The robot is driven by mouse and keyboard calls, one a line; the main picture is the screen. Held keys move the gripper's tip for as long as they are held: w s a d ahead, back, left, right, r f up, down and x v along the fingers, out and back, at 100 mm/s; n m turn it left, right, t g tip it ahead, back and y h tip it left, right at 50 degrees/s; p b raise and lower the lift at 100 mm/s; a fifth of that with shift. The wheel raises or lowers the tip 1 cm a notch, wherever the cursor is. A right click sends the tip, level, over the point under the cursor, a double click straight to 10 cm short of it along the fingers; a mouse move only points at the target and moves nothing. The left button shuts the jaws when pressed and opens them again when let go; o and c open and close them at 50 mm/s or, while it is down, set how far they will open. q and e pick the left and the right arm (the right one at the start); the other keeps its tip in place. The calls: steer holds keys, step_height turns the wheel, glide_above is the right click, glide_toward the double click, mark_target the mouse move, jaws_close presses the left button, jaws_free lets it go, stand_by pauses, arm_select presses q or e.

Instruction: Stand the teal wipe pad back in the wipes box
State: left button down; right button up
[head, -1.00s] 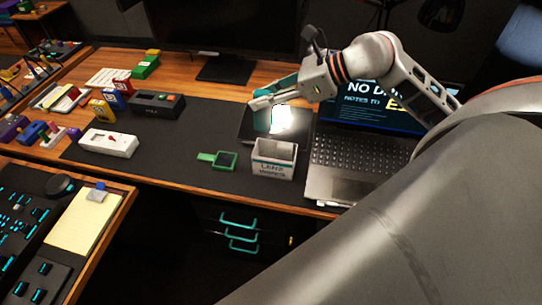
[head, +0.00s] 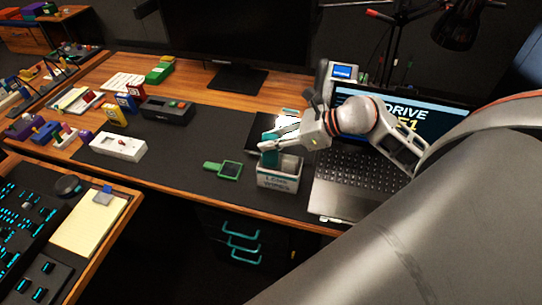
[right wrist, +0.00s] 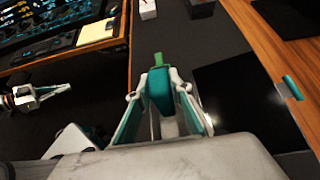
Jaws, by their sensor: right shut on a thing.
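The teal wipe pad (head: 268,158) is held by my right gripper (head: 278,146), which is shut on it. In the head view the pad's lower end overlaps the back left corner of the grey-white wipes box (head: 277,182). I cannot tell whether it is inside or just behind the rim.
The laptop (head: 350,185) is close on the right. A dark tablet (right wrist: 235,105) lies behind the box. A white switch box (head: 118,146) stands farther left.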

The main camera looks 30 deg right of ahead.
mark_target(278, 155)
steer(key=shift+f, duration=3.45)
steer(key=shift+f, duration=0.2)
steer(key=o, duration=0.7)
steer(key=shift+c, duration=0.2)
steer(key=shift+r, duration=0.1)
steer(key=shift+r, duration=0.1)
steer(key=shift+s+d+r, duration=0.15)
steer(key=shift+d, duration=0.05)
steer(key=b+v, duration=0.1)
steer(key=v, duration=1)
steer(key=shift+s+d, duration=0.15)
steer(key=shift+s, duration=0.05)
